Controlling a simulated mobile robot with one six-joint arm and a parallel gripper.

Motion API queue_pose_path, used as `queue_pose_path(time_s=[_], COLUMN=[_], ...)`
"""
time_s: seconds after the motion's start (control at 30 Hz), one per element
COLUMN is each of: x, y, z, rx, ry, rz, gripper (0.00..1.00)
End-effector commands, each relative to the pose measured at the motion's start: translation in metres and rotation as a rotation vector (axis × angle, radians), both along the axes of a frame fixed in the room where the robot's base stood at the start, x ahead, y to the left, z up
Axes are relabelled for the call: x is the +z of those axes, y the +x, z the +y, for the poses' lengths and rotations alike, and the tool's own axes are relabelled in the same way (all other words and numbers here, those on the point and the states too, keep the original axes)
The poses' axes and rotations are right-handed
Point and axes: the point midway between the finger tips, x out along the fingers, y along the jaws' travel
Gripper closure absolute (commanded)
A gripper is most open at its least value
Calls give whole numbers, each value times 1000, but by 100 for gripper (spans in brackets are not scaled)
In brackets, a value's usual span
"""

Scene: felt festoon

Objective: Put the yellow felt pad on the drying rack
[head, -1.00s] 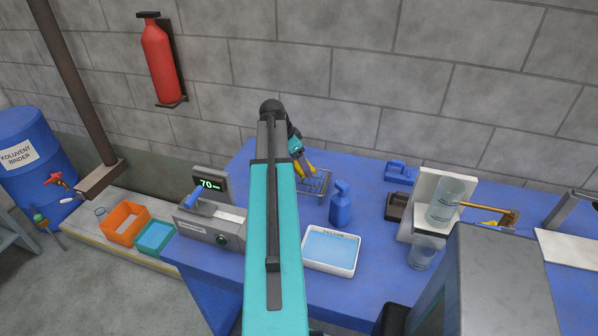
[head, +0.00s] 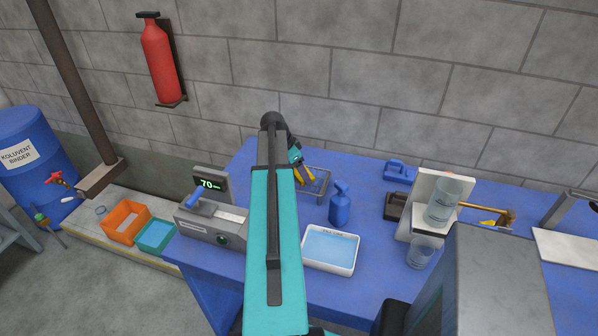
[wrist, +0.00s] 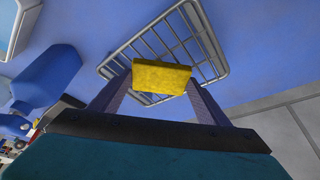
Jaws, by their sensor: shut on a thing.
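The yellow felt pad (wrist: 162,75) is held between the fingers of my gripper (wrist: 160,88) in the wrist view. The drying rack (wrist: 193,18) is a grey wire frame. The pad shows in front of its bars; whether it touches them I cannot tell. In the head view the rack (head: 325,181) sits at the back of the blue table, and my gripper (head: 306,178) is over its left part. My arm hides some of the rack's surroundings, and the pad is hard to make out there.
A blue spray bottle (head: 340,205) stands just right of the rack. A white tray of blue liquid (head: 331,268) lies in front. A grey device with a display (head: 212,220) is at left. The block wall is close behind the rack.

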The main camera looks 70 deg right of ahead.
Motion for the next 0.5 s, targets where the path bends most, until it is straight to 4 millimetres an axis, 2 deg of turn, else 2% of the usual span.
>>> queue_pose_path(time_s=[0.2,0.23,0.3,0.5], x=[-4,-3,-2,-2], y=[0,0,0,1], z=[0,0,0,0], rx=[1,1,1,1], ry=[0,0,0,0], rz=[0,0,0,0], gripper=[52,25,14,12])
